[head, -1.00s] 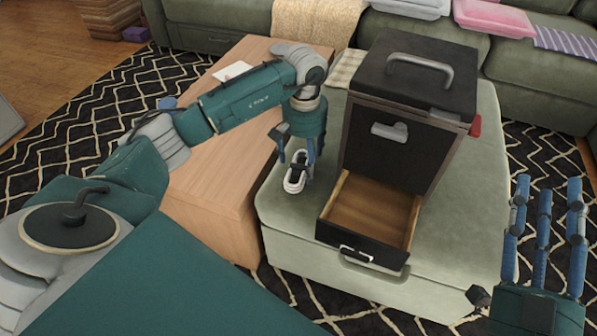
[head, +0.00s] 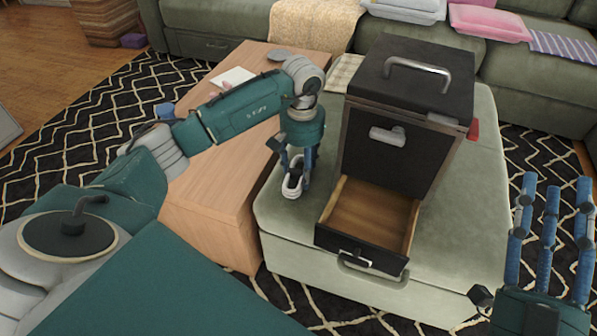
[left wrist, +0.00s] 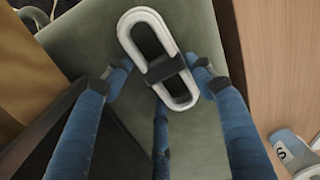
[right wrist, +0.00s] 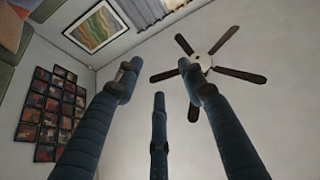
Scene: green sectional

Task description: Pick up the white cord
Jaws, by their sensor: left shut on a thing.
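The white cord (head: 291,189) is a coiled oval bundle with a dark band around its middle. It is at the left part of the green ottoman top, left of the open drawer. My left gripper (head: 297,168) points down over it, shut on it with fingers on both sides. In the left wrist view the cord (left wrist: 133,33) sits between the fingertips (left wrist: 160,76). I cannot tell whether it touches the ottoman. My right gripper (head: 553,200) is open and empty at the right, fingers up; its wrist view shows the spread fingers (right wrist: 160,85) against the ceiling.
The black cabinet (head: 395,145) with its drawer (head: 358,256) pulled out stands on the green ottoman (head: 460,240), right of my left gripper. A wooden table (head: 215,190) is to the left. A green sofa (head: 500,65) runs along the back.

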